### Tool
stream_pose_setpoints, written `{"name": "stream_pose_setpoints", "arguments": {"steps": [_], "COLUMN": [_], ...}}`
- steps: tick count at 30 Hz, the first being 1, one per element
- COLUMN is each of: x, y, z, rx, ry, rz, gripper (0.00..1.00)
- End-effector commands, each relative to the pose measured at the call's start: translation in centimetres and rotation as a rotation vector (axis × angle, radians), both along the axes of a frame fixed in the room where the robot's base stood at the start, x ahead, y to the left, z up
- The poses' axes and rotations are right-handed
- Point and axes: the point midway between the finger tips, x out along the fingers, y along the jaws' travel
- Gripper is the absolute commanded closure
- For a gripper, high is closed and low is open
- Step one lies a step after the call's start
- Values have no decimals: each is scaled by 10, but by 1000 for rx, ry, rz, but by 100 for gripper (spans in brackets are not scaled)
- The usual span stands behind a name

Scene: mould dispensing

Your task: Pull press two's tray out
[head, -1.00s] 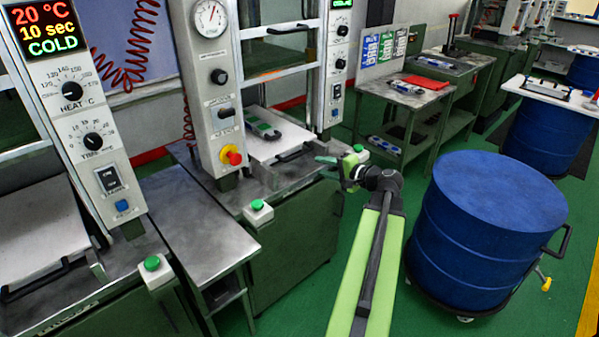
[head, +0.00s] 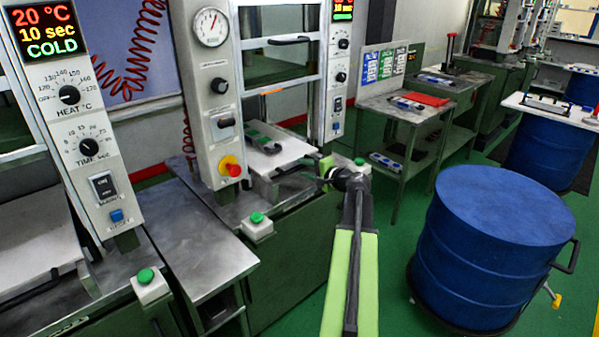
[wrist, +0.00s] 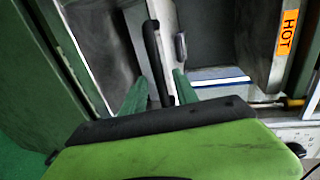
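Press two's tray (head: 285,154) is a pale flat plate between the uprights of the middle press, with a dark handle (head: 295,167) at its front. A green and grey piece (head: 263,141) lies on the tray. My gripper (head: 317,174) is at the tray's front, close to the handle. In the wrist view, my gripper (wrist: 161,77) has its two green fingers apart, with the black handle bar (wrist: 152,50) between them. A gap shows on the right of the bar; whether the left finger touches it I cannot tell.
A green button box (head: 257,222) stands at the press's front edge, with another (head: 359,166) beyond my gripper. A blue drum (head: 497,240) stands to the right of my arm. A steel side table (head: 195,225) is at the left. An orange HOT label (wrist: 288,32) shows on the press.

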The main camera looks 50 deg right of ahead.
Motion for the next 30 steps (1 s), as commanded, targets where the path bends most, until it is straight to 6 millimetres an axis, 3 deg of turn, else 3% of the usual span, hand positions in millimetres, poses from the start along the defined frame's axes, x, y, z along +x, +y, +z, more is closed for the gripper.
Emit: {"name": "stream_pose_setpoints", "arguments": {"steps": [5,14,22,30], "x": [19,21,21,21], "y": [-2,-2,-2,-2], "z": [-4,-4,-4,-4], "rx": [0,1,1,1], "ry": [0,0,0,0], "rz": [0,-1,-1,-1], "gripper": [64,64,98,100]}}
